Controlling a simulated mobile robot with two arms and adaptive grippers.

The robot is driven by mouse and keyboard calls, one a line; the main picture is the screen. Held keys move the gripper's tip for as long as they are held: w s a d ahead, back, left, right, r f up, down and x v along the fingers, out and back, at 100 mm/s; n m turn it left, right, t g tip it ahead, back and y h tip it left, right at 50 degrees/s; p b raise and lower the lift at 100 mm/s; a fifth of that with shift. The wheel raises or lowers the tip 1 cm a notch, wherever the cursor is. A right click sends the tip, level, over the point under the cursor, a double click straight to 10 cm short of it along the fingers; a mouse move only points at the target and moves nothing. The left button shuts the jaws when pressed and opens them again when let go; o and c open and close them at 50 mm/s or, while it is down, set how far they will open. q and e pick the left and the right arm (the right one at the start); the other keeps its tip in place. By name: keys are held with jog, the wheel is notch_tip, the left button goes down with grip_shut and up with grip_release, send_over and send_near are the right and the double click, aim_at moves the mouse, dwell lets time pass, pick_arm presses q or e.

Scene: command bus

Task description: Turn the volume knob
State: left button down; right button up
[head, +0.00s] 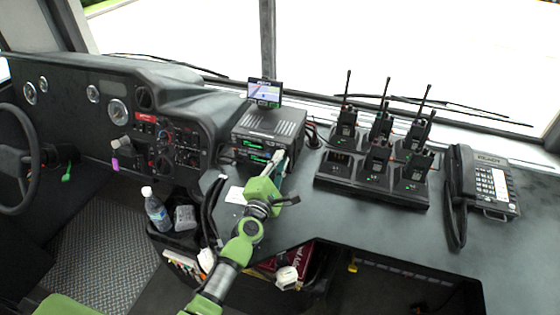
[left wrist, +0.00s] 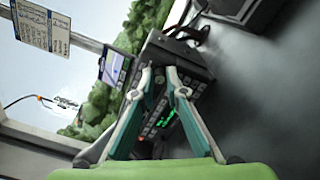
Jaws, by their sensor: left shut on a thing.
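The radio unit (head: 268,124) is a dark box with lit green displays on its front, standing on the dashboard counter. My left gripper (head: 279,158) reaches up to the right end of its front face. In the left wrist view, the fingertips of my left gripper (left wrist: 160,72) close in at the face of the radio (left wrist: 188,58), with a narrow gap between them. The gripper is shut on the volume knob, which the fingertips hide. My right gripper is in neither view.
A small screen (head: 264,92) stands behind the radio. A charger tray (head: 372,190) with several handheld radios sits to the right, then a desk phone (head: 484,184). A water bottle (head: 156,210) stands below left. The counter's right front is clear.

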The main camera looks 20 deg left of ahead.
pick_arm(q)
jog(key=m, duration=0.4)
jog(key=shift+m, duration=0.4)
jog(key=m+p, duration=0.1)
jog(key=m, duration=0.3)
jog(key=shift+m, duration=0.3)
jog(key=shift+f, duration=0.1)
jog(key=c, duration=2.3)
grip_release()
jog(key=shift+s, duration=0.15)
jog(key=s, duration=1.1)
jog(key=shift+s+a+f, duration=0.15)
jog(key=shift+s+a, duration=0.1)
jog(key=shift+s, duration=0.1)
